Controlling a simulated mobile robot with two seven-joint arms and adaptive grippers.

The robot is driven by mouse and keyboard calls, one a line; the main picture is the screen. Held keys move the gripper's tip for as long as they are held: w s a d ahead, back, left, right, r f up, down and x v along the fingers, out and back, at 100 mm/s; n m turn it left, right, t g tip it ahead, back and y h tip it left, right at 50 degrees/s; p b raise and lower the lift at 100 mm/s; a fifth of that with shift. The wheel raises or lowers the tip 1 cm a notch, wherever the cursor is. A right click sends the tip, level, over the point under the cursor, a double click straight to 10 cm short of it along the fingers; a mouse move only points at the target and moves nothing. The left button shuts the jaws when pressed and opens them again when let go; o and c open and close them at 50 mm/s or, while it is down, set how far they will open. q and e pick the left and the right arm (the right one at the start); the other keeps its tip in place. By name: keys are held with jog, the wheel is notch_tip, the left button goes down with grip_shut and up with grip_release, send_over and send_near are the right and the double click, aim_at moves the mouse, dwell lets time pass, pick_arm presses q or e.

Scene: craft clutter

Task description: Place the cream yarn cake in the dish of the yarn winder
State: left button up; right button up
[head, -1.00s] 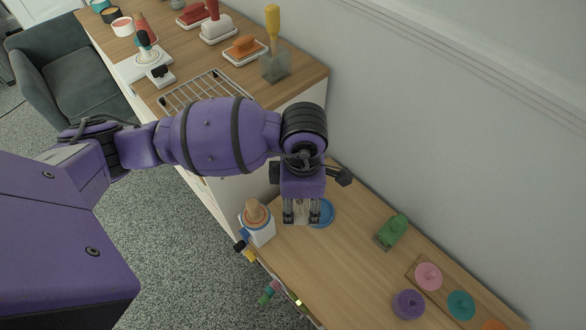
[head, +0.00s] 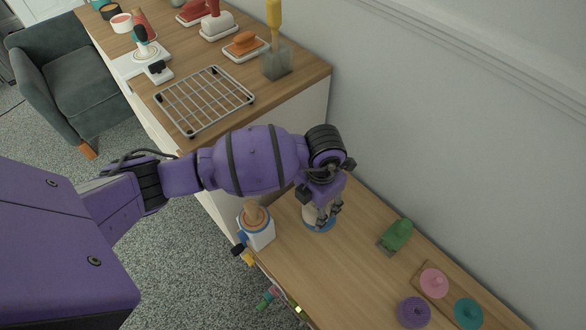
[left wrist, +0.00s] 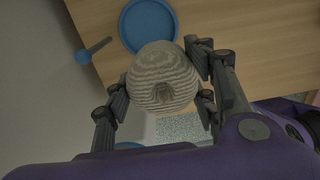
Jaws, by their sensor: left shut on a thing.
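The cream yarn cake (left wrist: 163,78) is a round, ridged ball with a hollow in its near face. My left gripper (head: 325,215) is shut on it, fingers on both sides. In the head view a little of the cake (head: 311,212) shows between the fingers. A round blue dish (head: 321,226) lies right below, partly covered. In the left wrist view the dish (left wrist: 149,24) shows beyond the cake, and the cake overlaps its near rim. I cannot tell whether the cake touches it. A blue paddle-shaped part (left wrist: 92,51) lies left of the dish. My right gripper is not in view.
A white device with a wooden cone (head: 255,215) stands close left of the dish. A green object (head: 396,235), a purple disc (head: 413,312) and a wooden board with coloured discs (head: 434,283) are to the right. A higher counter with a wire rack (head: 204,100) stands behind.

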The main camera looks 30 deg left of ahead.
pick_arm(q)
jog(key=w+f, duration=0.1)
jog(key=f, duration=0.1)
jog(key=w+f+b, duration=0.1)
jog(key=w+f, duration=0.1)
jog(key=shift+w+d+f, duration=0.1)
jog(key=shift+w+d, duration=0.05)
jog(key=shift+w, duration=0.05)
jog(key=shift+w+f+b, duration=0.3)
jog(key=shift+w, duration=0.05)
notch_tip(320, 180, down, 3)
jog(key=shift+w+f+b, duration=0.1)
jog(key=shift+f+b, duration=0.1)
jog(key=shift+b, duration=0.4)
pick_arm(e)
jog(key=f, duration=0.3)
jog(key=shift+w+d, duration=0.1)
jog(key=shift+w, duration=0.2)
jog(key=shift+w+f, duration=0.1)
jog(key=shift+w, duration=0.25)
pick_arm(q)
jog(key=o, duration=0.9)
jog(key=shift+f, duration=0.1)
jog(key=shift+c, duration=0.2)
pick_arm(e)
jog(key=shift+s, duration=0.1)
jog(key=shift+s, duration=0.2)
